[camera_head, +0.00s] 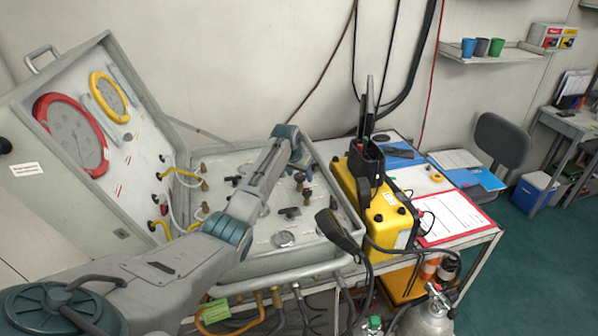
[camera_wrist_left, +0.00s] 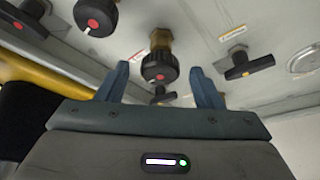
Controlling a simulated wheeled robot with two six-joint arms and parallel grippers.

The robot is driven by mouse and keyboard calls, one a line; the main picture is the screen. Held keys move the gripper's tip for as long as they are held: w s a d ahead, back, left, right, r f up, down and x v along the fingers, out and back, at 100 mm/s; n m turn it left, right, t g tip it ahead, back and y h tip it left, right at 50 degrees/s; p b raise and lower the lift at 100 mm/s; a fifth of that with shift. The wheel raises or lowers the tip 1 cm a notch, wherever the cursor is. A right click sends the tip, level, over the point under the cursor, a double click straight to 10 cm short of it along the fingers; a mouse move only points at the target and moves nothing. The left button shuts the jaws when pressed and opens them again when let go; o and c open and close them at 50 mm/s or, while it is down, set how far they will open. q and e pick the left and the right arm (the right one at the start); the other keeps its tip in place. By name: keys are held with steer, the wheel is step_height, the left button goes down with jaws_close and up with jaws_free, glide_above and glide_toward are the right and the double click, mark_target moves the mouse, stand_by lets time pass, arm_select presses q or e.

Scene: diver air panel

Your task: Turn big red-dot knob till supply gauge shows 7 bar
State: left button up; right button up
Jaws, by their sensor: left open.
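My left gripper (camera_head: 300,164) is over the control panel (camera_head: 262,240) in the open grey case. In the left wrist view its two blue fingers stand apart. A round black knob with a red dot (camera_wrist_left: 160,63) on a brass stem shows in the gap between them, with no clear contact. Two more red-dot black knobs, one upper left (camera_wrist_left: 97,16) and one at the left edge (camera_wrist_left: 20,20), lie outside the fingers. Which is biggest is unclear. The lid has a red-rimmed gauge (camera_head: 70,135) and a yellow-rimmed gauge (camera_head: 108,97); their readings are too small to tell. My right gripper is not in view.
A black T-handle with an orange dot (camera_wrist_left: 250,66) is right of the fingers. Several other valves and hose fittings crowd the panel.

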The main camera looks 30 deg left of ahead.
arm_select(q)
steer(key=shift+f, duration=0.1)
steer(key=shift+c, duration=1)
steer(key=c, duration=0.7)
steer(key=shift+c, duration=0.3)
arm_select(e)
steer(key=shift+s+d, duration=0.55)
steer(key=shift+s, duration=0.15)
